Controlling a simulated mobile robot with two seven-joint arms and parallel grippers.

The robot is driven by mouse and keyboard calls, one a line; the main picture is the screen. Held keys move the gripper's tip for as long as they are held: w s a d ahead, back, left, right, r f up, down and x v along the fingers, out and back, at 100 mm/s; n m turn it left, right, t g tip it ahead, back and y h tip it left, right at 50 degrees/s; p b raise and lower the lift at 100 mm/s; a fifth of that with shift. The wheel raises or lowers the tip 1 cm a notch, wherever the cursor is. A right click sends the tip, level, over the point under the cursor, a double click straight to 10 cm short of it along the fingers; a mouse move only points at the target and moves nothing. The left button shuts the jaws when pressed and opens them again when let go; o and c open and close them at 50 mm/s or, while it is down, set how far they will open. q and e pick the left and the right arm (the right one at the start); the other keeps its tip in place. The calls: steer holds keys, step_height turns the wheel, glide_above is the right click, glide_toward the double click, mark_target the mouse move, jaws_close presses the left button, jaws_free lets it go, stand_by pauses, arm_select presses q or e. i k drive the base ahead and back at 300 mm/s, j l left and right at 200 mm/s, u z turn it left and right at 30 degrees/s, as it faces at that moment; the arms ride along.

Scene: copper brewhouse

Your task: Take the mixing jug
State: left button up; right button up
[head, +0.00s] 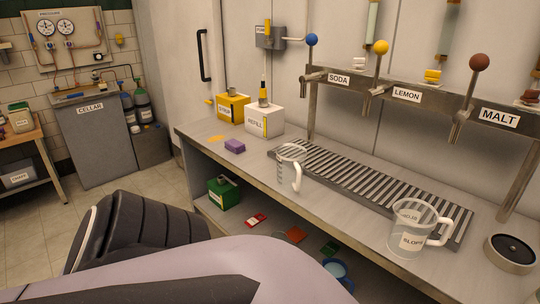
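A clear jug with a white handle (281,171) stands upright on the counter, at the front left end of the drip grate. I see no label on it, and it looks empty. A second, larger clear jug (411,244) with a white handle stands further right and carries a SLOPS label. No jug in view is marked as the mixing jug. One of my arms crosses the bottom of the head view, well apart from both jugs. Neither gripper shows.
The steel counter (355,215) has a slatted drip grate (350,180) under taps marked SODA, LEMON and MALT. A white REFILL box (263,120), a yellow box (232,107) and a purple sponge (235,146) stand left. A round black-topped scale-like disc (512,250) is at right.

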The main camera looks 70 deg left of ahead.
mark_target(293, 172)
steer(key=u, duration=2)
